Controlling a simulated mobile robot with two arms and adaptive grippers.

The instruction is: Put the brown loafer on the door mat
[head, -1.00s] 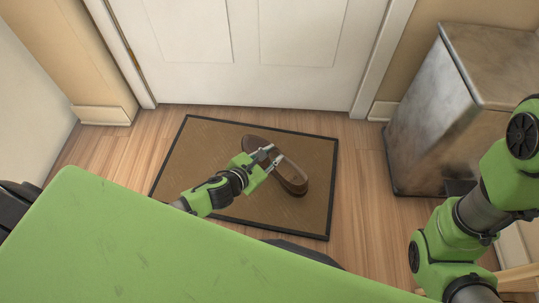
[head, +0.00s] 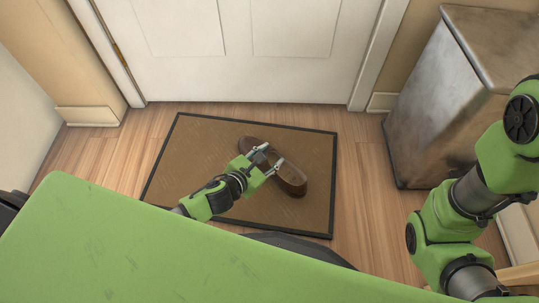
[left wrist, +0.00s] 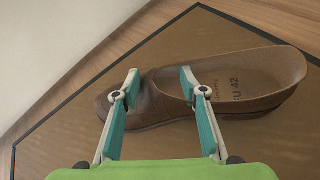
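The brown loafer (head: 291,182) lies on the door mat (head: 190,165), right of its middle, toe toward the upper left. The mat is brown with a dark border and lies flat before the door. My left gripper (head: 274,153) is over the middle of the loafer, its two fingers apart. In the left wrist view the loafer (left wrist: 240,88) has its toe at left and its open heel end at right. The gripper's fingertips (left wrist: 159,78) stand apart in front of it; whether they touch it I cannot tell. My right gripper is out of view.
A white door (head: 235,50) is behind the mat. A worn metal bin (head: 435,110) stands to the right. Bare wooden floor (head: 365,190) shows beside the mat.

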